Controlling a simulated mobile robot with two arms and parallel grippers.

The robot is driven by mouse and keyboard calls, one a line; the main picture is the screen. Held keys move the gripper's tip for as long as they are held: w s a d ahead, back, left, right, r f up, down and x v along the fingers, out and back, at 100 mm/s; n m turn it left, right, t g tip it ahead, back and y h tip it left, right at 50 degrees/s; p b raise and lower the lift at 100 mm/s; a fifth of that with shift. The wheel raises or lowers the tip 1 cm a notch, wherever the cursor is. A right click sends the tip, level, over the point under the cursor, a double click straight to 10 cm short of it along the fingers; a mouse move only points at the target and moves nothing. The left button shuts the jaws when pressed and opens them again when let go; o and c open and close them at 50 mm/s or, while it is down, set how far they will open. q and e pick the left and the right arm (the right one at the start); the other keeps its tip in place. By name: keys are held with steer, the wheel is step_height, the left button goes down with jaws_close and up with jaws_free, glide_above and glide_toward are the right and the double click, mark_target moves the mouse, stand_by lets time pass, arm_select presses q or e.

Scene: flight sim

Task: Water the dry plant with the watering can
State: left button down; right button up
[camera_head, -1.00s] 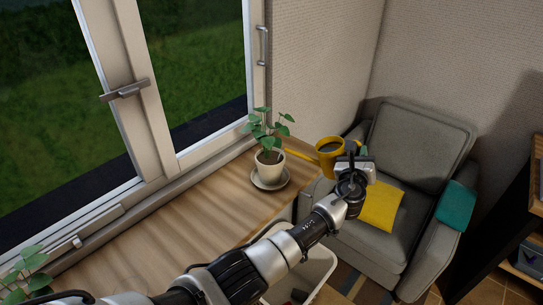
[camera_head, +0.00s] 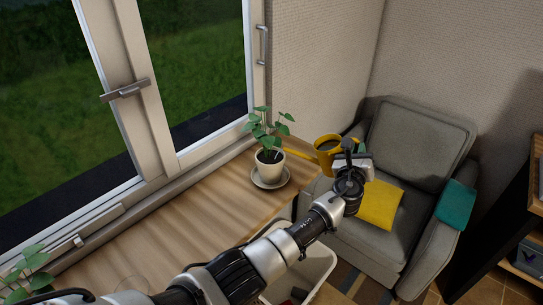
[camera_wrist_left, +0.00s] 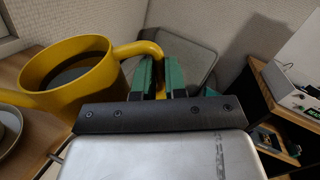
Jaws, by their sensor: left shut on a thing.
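The yellow watering can (camera_head: 326,146) is in the air beyond the table's far right corner. Its spout reaches left toward the potted plant. My left gripper (camera_wrist_left: 160,78) is shut on the can's handle, with green finger pads on either side of it. The can's open top and dark inside show in the left wrist view (camera_wrist_left: 48,90). The green leafy plant (camera_head: 264,128) stands upright in a white pot (camera_head: 267,173) on a saucer (camera_head: 285,180). Its soil looks dark. Any water stream is too small to tell. My right gripper is out of view.
The wooden table (camera_head: 200,215) is mostly clear along the window (camera_head: 200,65). Another plant (camera_head: 25,268) shows at the lower left. A grey armchair (camera_head: 415,140) with a yellow cushion (camera_head: 381,205) stands at right. A white bin (camera_head: 318,265) is below the arm.

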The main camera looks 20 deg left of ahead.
arm_select(q)
steer(key=shift+r, duration=0.15)
steer(key=d+f+m, duration=0.2)
steer(key=f+m, duration=0.1)
steer(key=d+f+m+b, duration=0.1)
steer(key=d, duration=0.1)
steer(key=shift+w+f+g, duration=0.2)
steer(key=shift+w+g, duration=0.05)
steer(key=shift+g, duration=0.15)
stand_by(0.7)
stand_by(0.7)
